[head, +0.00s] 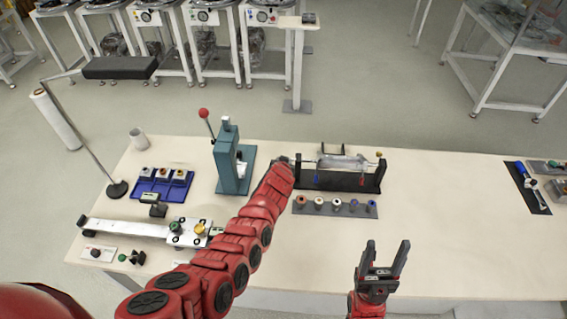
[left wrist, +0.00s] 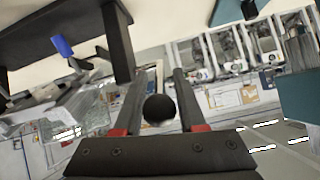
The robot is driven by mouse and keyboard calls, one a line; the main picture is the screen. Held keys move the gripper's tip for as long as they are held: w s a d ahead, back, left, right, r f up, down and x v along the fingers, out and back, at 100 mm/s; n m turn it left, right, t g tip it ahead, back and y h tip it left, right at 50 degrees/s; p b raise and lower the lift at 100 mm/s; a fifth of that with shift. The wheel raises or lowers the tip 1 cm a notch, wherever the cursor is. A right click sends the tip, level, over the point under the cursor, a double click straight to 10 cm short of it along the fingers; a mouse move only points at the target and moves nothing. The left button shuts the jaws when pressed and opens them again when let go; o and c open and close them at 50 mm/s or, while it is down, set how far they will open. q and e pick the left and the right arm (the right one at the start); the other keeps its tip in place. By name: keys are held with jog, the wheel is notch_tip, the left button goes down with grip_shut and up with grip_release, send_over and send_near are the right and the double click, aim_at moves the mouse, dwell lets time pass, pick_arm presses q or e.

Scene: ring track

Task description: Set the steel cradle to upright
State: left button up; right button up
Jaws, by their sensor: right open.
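The steel cradle (head: 343,162) is a shiny trough between the dark end posts of a black stand (head: 340,181). I cannot tell how far it is tilted. It shows as a grey metal body at the left of the left wrist view (left wrist: 62,105). A blue tab (left wrist: 62,46) shows beside it. My left gripper (head: 281,160) is at the stand's left end, its fingers mostly hidden by my arm. In the left wrist view, its open fingers (left wrist: 154,92) stand either side of a round black knob (left wrist: 160,110), with gaps visible. My right gripper (head: 383,262) is open and empty at the table's front.
A strip of several coloured rings (head: 336,207) lies in front of the stand. A teal press (head: 231,160) with a red-knobbed lever stands left of my left arm. A blue tray (head: 160,185) is further left.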

pick_arm(q)
jog(key=shift+o, duration=1.4)
jog(key=shift+f, duration=0.1)
jog(key=shift+s, duration=0.1)
jog(key=shift+s+r+p, duration=0.2)
jog(key=shift+s+p, duration=0.1)
jog(key=shift+s, duration=0.05)
jog(key=b+v, duration=0.1)
jog(key=v, duration=1.5)
jog(key=shift+r, duration=0.25)
jog(key=shift+s, duration=0.15)
